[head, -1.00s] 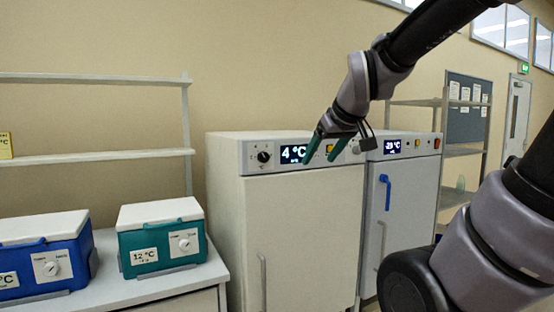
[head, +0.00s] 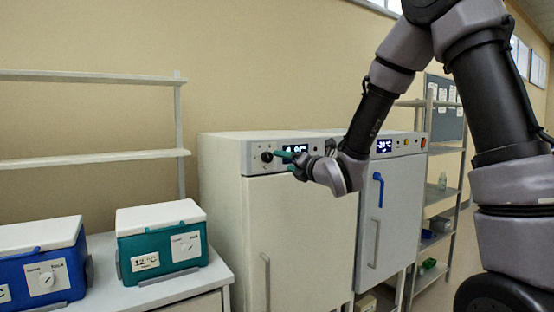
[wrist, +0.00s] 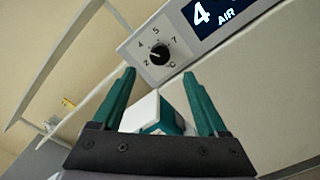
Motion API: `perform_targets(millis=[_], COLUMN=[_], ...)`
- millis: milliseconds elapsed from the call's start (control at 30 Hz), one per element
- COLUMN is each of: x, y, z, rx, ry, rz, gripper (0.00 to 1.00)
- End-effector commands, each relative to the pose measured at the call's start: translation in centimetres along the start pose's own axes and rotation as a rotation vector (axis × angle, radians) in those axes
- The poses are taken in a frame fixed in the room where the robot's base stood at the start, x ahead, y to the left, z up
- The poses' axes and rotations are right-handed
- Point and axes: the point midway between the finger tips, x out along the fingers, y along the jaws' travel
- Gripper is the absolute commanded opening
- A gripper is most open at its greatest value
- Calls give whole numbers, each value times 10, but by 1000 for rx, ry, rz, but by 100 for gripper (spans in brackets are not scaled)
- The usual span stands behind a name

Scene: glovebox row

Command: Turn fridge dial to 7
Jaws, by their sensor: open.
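The fridge (head: 225,190) is a cream cabinet with a control panel along its top. Its black round dial (head: 266,157) sits at the panel's left, beside the lit display (head: 294,150). In the wrist view the dial (wrist: 158,54) shows with numbers 2, 4, 5 and 7 around it; its pointer is too small to read surely. My gripper (head: 284,158) has green fingers, open and empty, just right of the dial in the head view. In the wrist view the open fingers (wrist: 159,74) point at the dial, which appears just beyond the tips. No contact shows.
A second cabinet with a blue handle (head: 379,190) stands to the right. A teal cooler (head: 150,258) and a blue cooler (head: 40,278) sit on the left counter. The fridge door handle (head: 266,280) sticks out below the panel.

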Motion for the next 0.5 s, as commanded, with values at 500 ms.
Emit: perform_targets(millis=[500], x=[87], y=[-1], z=[0], rx=[4], ry=[0], rz=[-2], gripper=[76])
